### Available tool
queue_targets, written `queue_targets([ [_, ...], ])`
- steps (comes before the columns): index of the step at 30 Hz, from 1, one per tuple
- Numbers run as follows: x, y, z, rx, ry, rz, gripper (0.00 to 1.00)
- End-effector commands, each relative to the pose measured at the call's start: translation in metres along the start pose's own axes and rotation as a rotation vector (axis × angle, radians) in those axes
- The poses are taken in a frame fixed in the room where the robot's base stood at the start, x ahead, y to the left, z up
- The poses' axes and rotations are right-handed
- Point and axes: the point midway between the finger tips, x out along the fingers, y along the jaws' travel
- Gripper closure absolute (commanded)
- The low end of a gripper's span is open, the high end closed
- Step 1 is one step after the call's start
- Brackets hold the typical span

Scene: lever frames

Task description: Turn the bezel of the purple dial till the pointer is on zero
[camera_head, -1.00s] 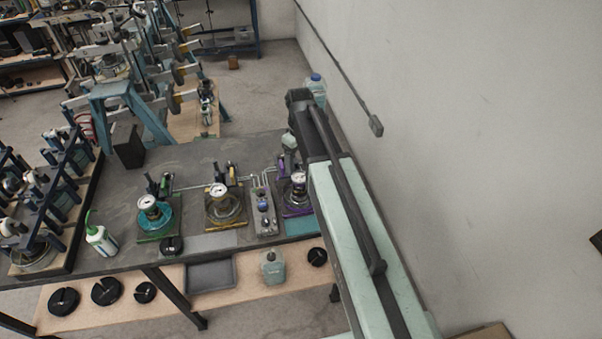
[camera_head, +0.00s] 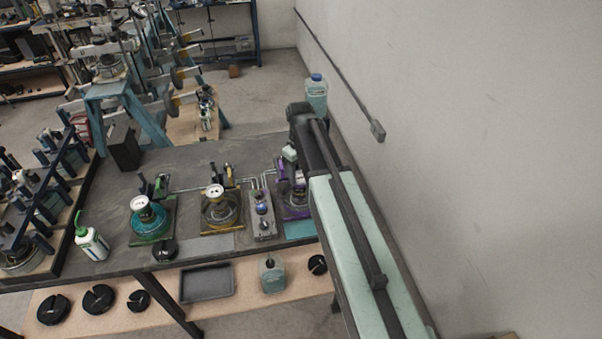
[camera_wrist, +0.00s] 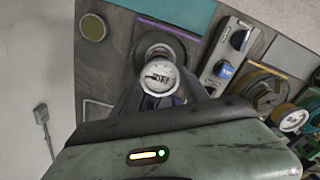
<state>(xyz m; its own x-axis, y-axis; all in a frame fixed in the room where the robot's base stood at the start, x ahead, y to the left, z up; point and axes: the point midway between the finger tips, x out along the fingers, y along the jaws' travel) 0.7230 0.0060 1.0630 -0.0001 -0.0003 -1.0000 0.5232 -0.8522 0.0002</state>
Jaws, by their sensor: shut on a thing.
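The purple dial (camera_wrist: 158,75) shows in the wrist view as a white face with dark markings, just beyond my gripper. Its pointer is too small to read. My gripper (camera_wrist: 160,98) is shut on the dial's bezel; its dark fingers reach to either side of the dial, and the wrist housing hides their lower part. In the head view the purple station (camera_head: 292,212) stands at the right end of the bench, and my arm hides most of its dial and my gripper.
A grey control box (camera_head: 262,215) stands just left of the purple station. The yellow station (camera_head: 220,208) and the green station (camera_head: 150,220) are further left. A white bottle (camera_head: 92,238) stands on the bench. The wall (camera_head: 480,130) is close on the right.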

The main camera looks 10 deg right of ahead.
Motion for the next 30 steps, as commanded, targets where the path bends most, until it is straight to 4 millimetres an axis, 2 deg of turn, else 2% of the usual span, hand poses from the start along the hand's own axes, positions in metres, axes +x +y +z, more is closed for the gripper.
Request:
queue_targets([
  [6, 0.0, 0.0001, 0.0002, 0.167, 0.0, -0.001, 0.88],
  [14, 0.0001, 0.0003, 0.0003, 0.182, 0.0, -0.001, 0.88],
  [15, 0.0001, 0.0004, 0.0003, 0.182, 0.0, -0.001, 0.45],
  [17, 0.0001, 0.0004, 0.0004, 0.182, 0.0, -0.001, 0.28],
  [18, 0.0001, 0.0005, 0.0004, 0.181, 0.0, -0.001, 0.25],
  [26, -0.0002, 0.0008, 0.0006, 0.181, 0.0, 0.0, 0.25],
  [30, -0.0076, 0.001, 0.0007, 0.181, 0.0, 0.0, 0.25],
])
